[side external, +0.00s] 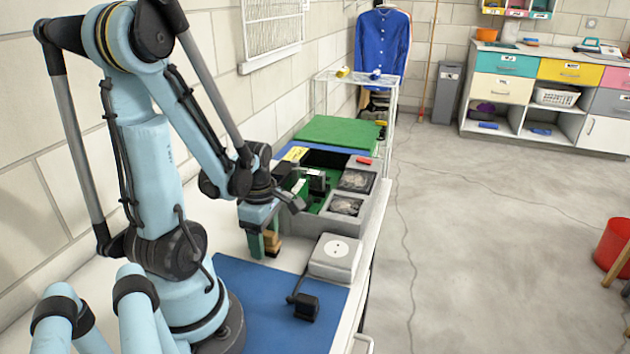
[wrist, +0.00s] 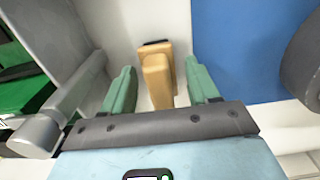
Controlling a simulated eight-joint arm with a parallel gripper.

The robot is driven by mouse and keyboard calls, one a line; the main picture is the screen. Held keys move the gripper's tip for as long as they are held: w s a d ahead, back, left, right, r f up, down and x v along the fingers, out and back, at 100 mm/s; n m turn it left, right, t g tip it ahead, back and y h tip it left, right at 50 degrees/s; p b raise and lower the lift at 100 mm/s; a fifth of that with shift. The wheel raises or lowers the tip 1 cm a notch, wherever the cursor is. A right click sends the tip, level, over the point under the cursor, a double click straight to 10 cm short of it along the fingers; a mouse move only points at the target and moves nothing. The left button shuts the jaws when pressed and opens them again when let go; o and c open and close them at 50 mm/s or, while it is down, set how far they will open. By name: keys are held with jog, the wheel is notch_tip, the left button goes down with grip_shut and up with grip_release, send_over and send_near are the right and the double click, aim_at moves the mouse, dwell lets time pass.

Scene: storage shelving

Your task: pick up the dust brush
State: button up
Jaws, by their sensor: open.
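The dust brush (wrist: 157,78) is a tan wooden piece with a dark strip at its far end, seen in the wrist view on a pale surface. In the side external view, the small tan brush (side external: 272,243) is partly hidden by my gripper. My gripper (side external: 264,246) has two green fingers and points down at the worktop. In the wrist view, my gripper (wrist: 161,68) is open, with one finger on each side of the brush. Narrow gaps show between the brush and both fingers. I cannot tell the exact height of the fingertips.
A grey machine housing (side external: 372,205) with a green interior stands just behind the gripper. A white socket box (side external: 336,256) sits to the right. A blue mat (side external: 262,300) with a black plug (side external: 306,306) lies in front. The worktop's right edge is close.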

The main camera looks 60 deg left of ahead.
jog(key=shift+f, duration=0.3)
jog(key=shift+c, duration=0.2)
jog(key=c, duration=1)
jog(key=shift+r, duration=0.2)
jog(key=shift+r, duration=1.65)
jog(key=w+d+r, duration=0.2)
jog(key=d+r, duration=0.5)
jog(key=d, duration=0.4)
jog(key=shift+w+d+r, duration=0.15)
jog(key=shift+d+r, duration=0.05)
jog(key=shift+d, duration=0.05)
